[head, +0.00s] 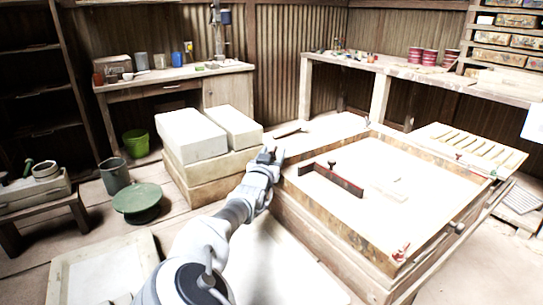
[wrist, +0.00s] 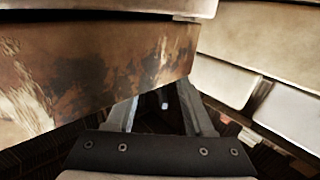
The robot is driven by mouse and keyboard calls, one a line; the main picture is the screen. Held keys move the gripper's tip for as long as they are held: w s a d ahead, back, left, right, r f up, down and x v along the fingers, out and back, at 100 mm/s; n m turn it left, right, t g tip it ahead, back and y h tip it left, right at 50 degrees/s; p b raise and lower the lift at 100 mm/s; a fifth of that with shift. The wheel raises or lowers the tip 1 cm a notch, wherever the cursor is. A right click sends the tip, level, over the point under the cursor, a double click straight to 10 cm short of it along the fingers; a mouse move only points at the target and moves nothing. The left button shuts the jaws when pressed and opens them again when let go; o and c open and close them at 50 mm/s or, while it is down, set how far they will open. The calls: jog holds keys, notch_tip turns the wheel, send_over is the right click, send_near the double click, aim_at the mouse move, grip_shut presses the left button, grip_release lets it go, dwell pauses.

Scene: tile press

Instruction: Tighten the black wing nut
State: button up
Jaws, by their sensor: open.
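A small black knob (head: 332,163), which may be the black wing nut, stands on a long dark bar with red (head: 338,181) on the pale table top (head: 385,160). It is too small for its shape to be clear. A worn brown wooden side (wrist: 95,75) is close above the left finger. The knob does not show in the wrist view.
Large white blocks (head: 191,134) are stacked left of my gripper. Red-handled fittings (head: 401,252) sit at the table's front corner. A slatted rack (head: 470,144) adjoins its right side. A green round stool (head: 137,198) and a bucket (head: 114,175) stand on the floor at left.

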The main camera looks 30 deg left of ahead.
jog(key=p+v, duration=0.4)
jog(key=v, duration=1.3)
jog(key=shift+s, duration=0.25)
jog(key=shift+d, duration=0.1)
jog(key=s+a+m+h+p, duration=0.3)
jog(key=a+h+p, duration=0.1)
jog(key=shift+t, duration=0.3)
jog(key=w+b, duration=0.1)
jog(key=w, duration=0.7)
jog(key=w+b, duration=0.1)
jog(key=w, duration=0.8)
jog(key=shift+w+a+r+b, duration=0.1)
jog(key=shift+w+a+b, duration=0.15)
jog(key=shift+b, duration=0.1)
jog(key=shift+c, duration=0.3)
grip_shut()
